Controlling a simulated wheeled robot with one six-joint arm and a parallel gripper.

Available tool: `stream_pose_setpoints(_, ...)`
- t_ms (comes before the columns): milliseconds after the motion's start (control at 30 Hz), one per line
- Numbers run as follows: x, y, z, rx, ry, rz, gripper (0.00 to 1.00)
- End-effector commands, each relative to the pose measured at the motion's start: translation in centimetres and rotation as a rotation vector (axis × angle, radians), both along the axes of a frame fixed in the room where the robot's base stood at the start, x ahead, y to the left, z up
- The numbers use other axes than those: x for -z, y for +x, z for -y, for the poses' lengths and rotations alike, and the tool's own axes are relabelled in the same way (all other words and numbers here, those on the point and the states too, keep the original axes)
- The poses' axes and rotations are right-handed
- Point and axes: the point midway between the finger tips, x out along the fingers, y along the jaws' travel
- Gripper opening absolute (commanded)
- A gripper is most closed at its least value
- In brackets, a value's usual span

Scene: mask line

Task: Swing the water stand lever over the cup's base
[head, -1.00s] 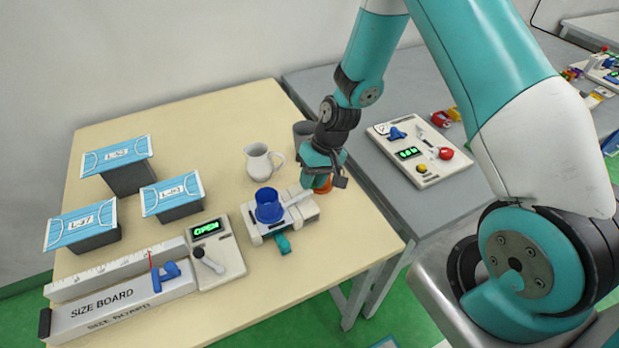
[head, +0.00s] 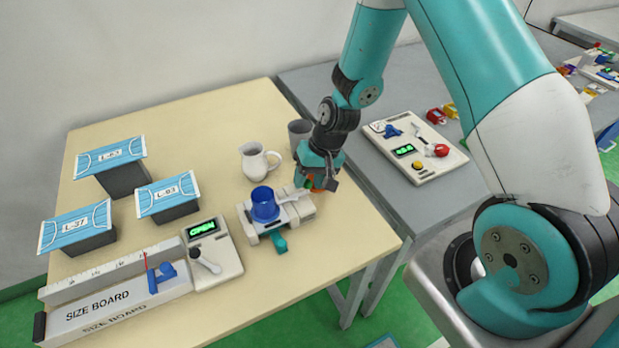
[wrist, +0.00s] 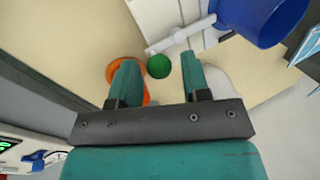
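The blue cup (head: 265,205) stands upright on the white water stand (head: 256,233). A white lever (head: 291,195) reaches from beside the cup toward my gripper; it also shows in the wrist view (wrist: 180,36). In the wrist view a green ball (wrist: 158,66) lies between my gripper's fingertips (wrist: 160,75), near the lever's end. The fingers are apart, with gaps on both sides of the ball. An orange round piece (wrist: 124,72) is partly hidden behind the left finger. In the head view my gripper (head: 317,182) is low at the stand's right end and hides that end.
A white mug (head: 255,163) and a grey cup (head: 299,133) stand behind the stand. A size board (head: 115,303), a panel reading OPEN (head: 216,262) and several blue mask boxes (head: 76,228) fill the left. A button panel (head: 418,158) is on the grey table.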

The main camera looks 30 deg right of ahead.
Motion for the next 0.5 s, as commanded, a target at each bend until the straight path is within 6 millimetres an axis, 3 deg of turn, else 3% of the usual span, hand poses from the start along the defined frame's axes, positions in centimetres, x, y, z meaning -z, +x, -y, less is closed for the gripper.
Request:
stream_pose_setpoints(333,-0.1,0.0,0.1,0.0,-0.001,0.0,0.49)
stream_pose_setpoints(500,-1.9,0.0,0.8,0.0,-0.002,0.004,0.49)
